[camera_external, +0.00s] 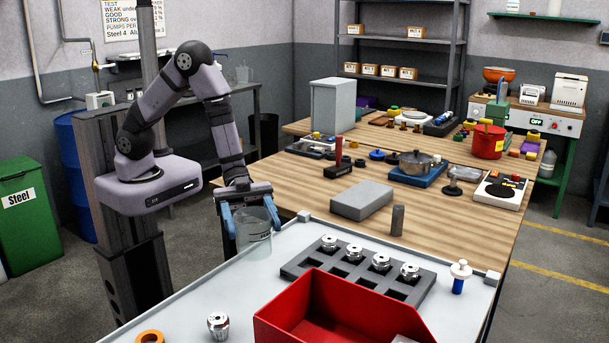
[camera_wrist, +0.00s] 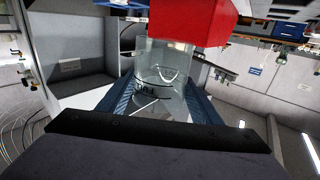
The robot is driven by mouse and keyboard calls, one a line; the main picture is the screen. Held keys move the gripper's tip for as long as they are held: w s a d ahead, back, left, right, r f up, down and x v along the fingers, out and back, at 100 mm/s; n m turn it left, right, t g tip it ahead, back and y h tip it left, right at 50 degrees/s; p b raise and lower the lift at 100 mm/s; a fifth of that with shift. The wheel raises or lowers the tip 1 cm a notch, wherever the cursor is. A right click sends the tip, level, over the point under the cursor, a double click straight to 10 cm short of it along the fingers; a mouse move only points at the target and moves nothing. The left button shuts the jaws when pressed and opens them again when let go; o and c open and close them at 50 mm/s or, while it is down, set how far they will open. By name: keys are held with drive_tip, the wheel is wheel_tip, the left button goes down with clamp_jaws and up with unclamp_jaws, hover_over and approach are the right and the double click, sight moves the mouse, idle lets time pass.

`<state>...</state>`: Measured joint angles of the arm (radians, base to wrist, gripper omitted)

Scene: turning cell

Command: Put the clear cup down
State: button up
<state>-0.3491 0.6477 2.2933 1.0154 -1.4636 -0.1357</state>
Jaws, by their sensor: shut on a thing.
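The clear cup (camera_external: 254,236) is see-through with a dark label or marking on its side. It looks upright in the external view. My gripper (camera_external: 251,215) has blue fingers on both sides of the cup and is shut on it. The cup appears at the far left edge of the light grey table (camera_external: 215,285); I cannot tell whether its bottom touches the top. In the wrist view the cup (camera_wrist: 163,78) sits between the blue fingers of my gripper (camera_wrist: 163,98), its dark marking visible.
A red bin (camera_external: 335,307) stands at the front, with a grey socketed tray (camera_external: 300,268) holding metal parts behind it. A metal part (camera_external: 218,325) and an orange ring (camera_external: 150,337) lie at front left. The tabletop's left part is mostly clear. A wooden bench (camera_external: 440,215) stands behind.

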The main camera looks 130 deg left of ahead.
drive_tip(key=a+r+n+t+y+b, duration=0.1)
drive_tip(key=a+r+n+y+b, duration=0.25)
drive_tip(key=a+n+y, duration=0.9)
drive_tip(key=a+r+n+y+b, duration=0.1)
drive_tip(key=a+r+y+b, duration=0.4)
drive_tip(key=a, duration=1.5)
drive_tip(key=s+a+f+n+g+y, duration=0.4)
drive_tip(key=s+a+n+g+y, duration=0.4)
drive_tip(key=s+a+y, duration=0.4)
drive_tip(key=s+f+n+g, duration=0.3)
drive_tip(key=s+g, duration=0.2)
drive_tip(key=s, duration=0.2)
drive_tip(key=s+f+n+g, duration=0.3)
drive_tip(key=s+g, duration=0.3)
drive_tip(key=s, duration=0.1)
drive_tip(key=shift+h, duration=0.45)
drive_tip(key=shift+a+f, duration=0.15)
drive_tip(key=shift+f, duration=2.25)
drive_tip(key=shift+a+f, duration=0.1)
drive_tip(key=shift+f, duration=2.3)
